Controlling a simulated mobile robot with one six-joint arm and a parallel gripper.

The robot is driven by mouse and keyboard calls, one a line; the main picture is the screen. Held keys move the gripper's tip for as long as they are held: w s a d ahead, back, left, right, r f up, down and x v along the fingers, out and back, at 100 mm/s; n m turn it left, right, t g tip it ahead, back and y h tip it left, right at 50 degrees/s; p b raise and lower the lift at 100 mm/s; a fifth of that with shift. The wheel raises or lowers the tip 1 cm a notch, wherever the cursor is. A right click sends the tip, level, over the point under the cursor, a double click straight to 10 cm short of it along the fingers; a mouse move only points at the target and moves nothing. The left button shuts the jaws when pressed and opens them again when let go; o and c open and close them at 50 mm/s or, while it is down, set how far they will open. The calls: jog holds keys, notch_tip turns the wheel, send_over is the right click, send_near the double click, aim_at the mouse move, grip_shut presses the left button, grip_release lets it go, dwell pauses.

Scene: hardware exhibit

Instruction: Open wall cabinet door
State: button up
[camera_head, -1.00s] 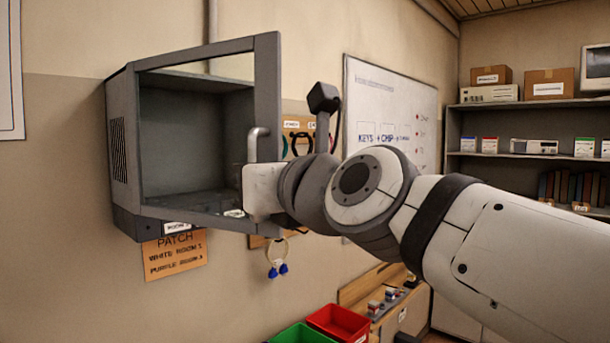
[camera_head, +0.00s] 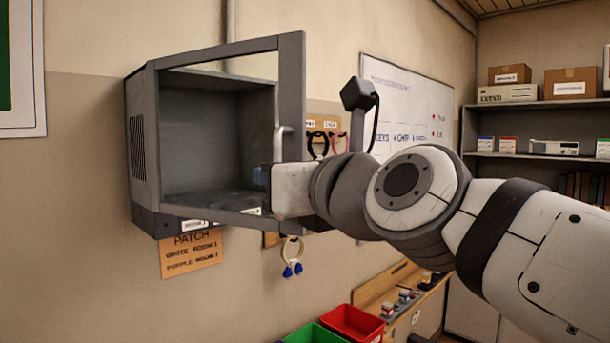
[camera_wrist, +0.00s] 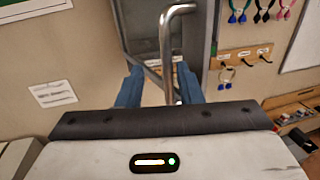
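The grey wall cabinet (camera_head: 140,150) hangs on the wall at left in the head view. Its framed door (camera_head: 292,90) stands ajar, with beige wall showing between the door's top and the cabinet body. The metal bar handle (camera_head: 280,145) is on the door's right post; it also shows in the wrist view (camera_wrist: 166,60). My gripper (camera_head: 265,178) is at the handle's lower part. In the wrist view, the blue fingers of my gripper (camera_wrist: 160,80) stand apart on either side of the handle, with a visible gap on the right. Contact on the left is unclear.
An orange patch note (camera_head: 190,255) and keys on a hook (camera_head: 292,268) hang below the cabinet. Red (camera_head: 353,322) and green (camera_head: 315,335) bins stand low in front. A whiteboard (camera_head: 410,110) and shelves (camera_head: 540,130) are behind my arm.

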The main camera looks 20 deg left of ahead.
jog(key=v, duration=0.6)
jog(key=shift+b, duration=0.3)
jog(key=shift+c, duration=0.5)
